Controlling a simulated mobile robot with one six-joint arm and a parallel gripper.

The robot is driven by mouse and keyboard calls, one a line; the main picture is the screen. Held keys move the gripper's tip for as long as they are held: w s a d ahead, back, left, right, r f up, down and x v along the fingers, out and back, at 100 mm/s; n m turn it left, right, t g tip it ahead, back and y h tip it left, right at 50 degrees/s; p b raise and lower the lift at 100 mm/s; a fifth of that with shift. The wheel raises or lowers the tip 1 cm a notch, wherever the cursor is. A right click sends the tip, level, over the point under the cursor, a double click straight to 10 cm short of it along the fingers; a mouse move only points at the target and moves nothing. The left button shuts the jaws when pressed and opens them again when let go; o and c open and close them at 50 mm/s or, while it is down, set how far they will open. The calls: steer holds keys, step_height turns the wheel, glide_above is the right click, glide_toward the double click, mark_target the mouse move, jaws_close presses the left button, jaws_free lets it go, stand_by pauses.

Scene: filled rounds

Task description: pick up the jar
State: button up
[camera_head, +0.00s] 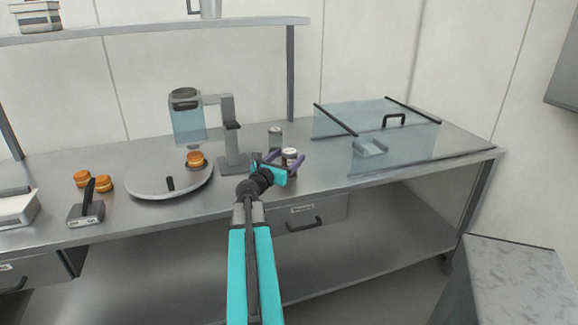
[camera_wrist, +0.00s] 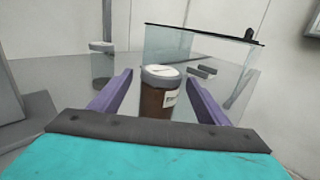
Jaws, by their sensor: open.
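The jar (camera_wrist: 157,97) is brown with a white lid and a white label, and stands upright on the steel counter. It also shows in the head view (camera_head: 290,155), partly hidden behind my gripper. My gripper (camera_wrist: 158,88) is open, with one purple finger on each side of the jar. In the head view my gripper (camera_head: 284,164) is at the counter, right in front of the jar. I cannot tell whether either finger touches the jar. The jar's base is hidden by the gripper body.
A clear container (camera_wrist: 102,63) stands left of the jar. A glass-sided case (camera_head: 370,130) is to the right. A shelf (camera_head: 150,28) runs above.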

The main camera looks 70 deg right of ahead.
steer(key=shift+d, duration=0.15)
steer(key=shift+s+d+p, duration=0.2)
steer(key=shift+d+p, duration=0.15)
steer(key=shift+d, duration=0.9)
steer(key=shift+s+d+p, duration=0.2)
steer(key=shift+d+p, duration=0.1)
steer(key=shift+d, duration=0.9)
steer(key=shift+c, duration=0.4)
steer(key=c, duration=1.2)
step_height(320, 180, up, 10)
